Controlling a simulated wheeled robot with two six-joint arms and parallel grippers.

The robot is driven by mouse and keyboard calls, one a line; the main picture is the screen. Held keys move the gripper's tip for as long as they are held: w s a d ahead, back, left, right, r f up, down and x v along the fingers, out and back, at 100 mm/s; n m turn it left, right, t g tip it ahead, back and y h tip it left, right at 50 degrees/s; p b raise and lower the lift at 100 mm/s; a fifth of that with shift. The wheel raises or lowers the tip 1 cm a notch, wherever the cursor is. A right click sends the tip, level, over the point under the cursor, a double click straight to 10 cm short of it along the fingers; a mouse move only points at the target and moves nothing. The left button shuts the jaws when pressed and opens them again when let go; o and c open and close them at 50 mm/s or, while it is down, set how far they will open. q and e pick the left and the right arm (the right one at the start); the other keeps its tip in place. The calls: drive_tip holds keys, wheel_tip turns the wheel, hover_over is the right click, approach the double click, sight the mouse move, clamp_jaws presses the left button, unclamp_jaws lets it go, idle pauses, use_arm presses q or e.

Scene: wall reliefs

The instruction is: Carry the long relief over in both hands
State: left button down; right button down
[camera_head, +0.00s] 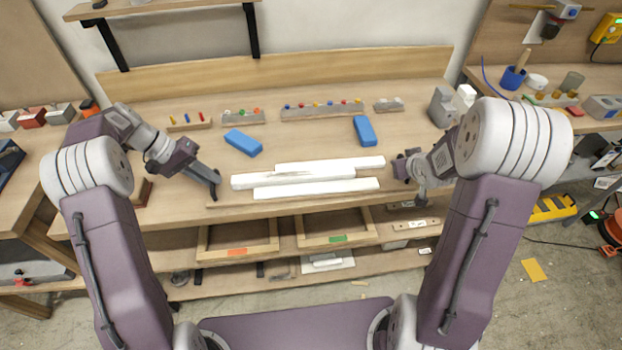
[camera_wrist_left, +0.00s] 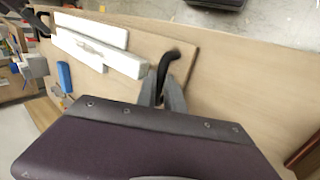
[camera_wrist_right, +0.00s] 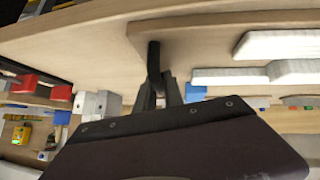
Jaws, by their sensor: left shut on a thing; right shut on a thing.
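The long relief (camera_head: 290,200) is a pale wooden board with several white raised bars on its face. It lies flat-side up in front of me, over the front part of the workbench; whether it touches the bench is hard to tell. A dark handle stands at each end. My left gripper (camera_head: 214,182) is shut on the left handle, which shows in the left wrist view (camera_wrist_left: 165,66). My right gripper (camera_head: 415,180) is shut on the right handle, seen in the right wrist view (camera_wrist_right: 153,60). The right fingertips are partly hidden in the head view.
Two blue blocks (camera_head: 243,142) (camera_head: 365,131) lie on the bench (camera_head: 310,100) behind the relief. A side bench with tools (camera_head: 560,90) is at right.

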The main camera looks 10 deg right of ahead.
use_arm(q)
drive_tip(key=shift+w+r, duration=0.1)
drive_tip(key=shift+r, duration=0.05)
use_arm(e)
drive_tip(key=shift+w+r, duration=0.1)
drive_tip(key=shift+r, duration=0.05)
idle(0.4)
